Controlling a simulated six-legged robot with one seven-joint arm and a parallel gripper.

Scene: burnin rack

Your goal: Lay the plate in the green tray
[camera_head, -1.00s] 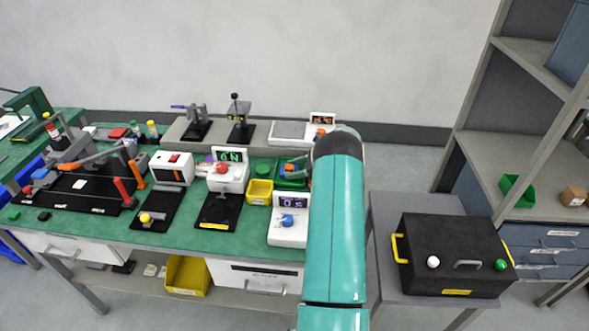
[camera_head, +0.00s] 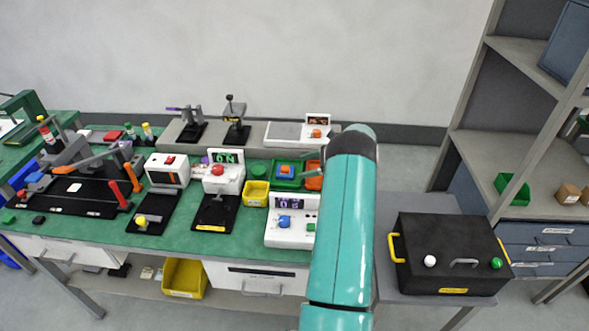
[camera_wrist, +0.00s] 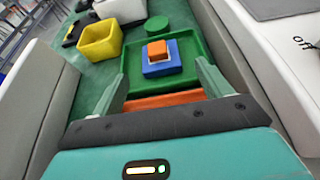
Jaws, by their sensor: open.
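The plate (camera_wrist: 161,64) is a blue square with an orange block on top. It lies inside the green tray (camera_wrist: 190,49), flat as far as I can see. The plate (camera_head: 286,170) and the green tray (camera_head: 279,184) also show in the head view, on the green bench top. My gripper (camera_wrist: 164,88) is open, its fingers apart at the near side of the tray, and holds nothing. In the head view my arm partly hides the gripper.
An orange container (camera_head: 314,179) is right of the green tray, partly behind my arm. A yellow bin (camera_head: 255,194) stands left of the tray. A white device with a display and blue knob (camera_head: 284,222) is in front. A grey raised shelf runs behind.

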